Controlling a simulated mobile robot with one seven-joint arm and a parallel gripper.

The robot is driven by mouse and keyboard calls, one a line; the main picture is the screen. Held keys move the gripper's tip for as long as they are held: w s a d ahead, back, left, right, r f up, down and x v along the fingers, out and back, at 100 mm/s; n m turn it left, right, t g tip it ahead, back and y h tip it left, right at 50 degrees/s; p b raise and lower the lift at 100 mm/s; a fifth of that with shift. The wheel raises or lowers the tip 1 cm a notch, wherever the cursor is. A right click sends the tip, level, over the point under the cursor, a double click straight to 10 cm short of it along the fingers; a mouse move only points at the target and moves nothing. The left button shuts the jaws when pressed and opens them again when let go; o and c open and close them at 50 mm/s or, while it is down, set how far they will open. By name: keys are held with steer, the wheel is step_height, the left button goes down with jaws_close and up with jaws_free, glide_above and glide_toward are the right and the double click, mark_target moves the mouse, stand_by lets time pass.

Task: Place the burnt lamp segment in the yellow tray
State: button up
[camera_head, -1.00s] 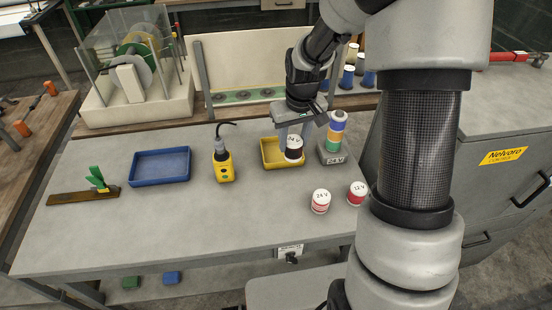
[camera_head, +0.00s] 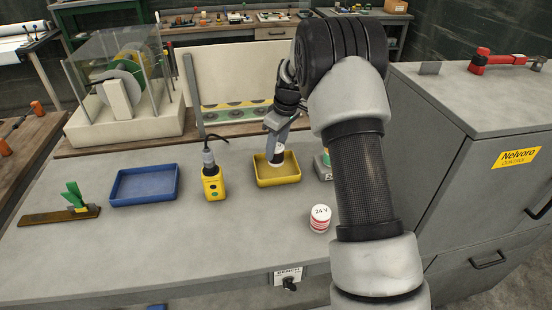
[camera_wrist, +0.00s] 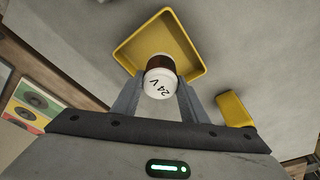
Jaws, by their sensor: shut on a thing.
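The burnt lamp segment (camera_wrist: 160,80) has a white "24 V" cap and a dark brown band. My gripper (camera_wrist: 158,88) is shut on it, with one finger on each side. In the head view my gripper (camera_head: 277,147) points down over the yellow tray (camera_head: 292,180), and the segment (camera_head: 278,158) shows small below the fingers, within the tray's outline. The tray also shows in the wrist view (camera_wrist: 190,48), behind the segment. I cannot tell whether the segment touches the tray floor.
A yellow handheld device (camera_head: 213,186) stands left of the tray, then a blue tray (camera_head: 145,200). A red-and-white 24 V segment (camera_head: 320,219) stands front right. My arm hides most of the lamp stack on its grey base (camera_head: 323,167).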

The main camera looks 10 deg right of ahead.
mark_target(276, 156)
steer(key=shift+f, duration=1.85)
steer(key=shift+f, duration=0.1)
steer(key=shift+f, duration=0.15)
steer(key=o, duration=1)
steer(key=shift+r, duration=0.2)
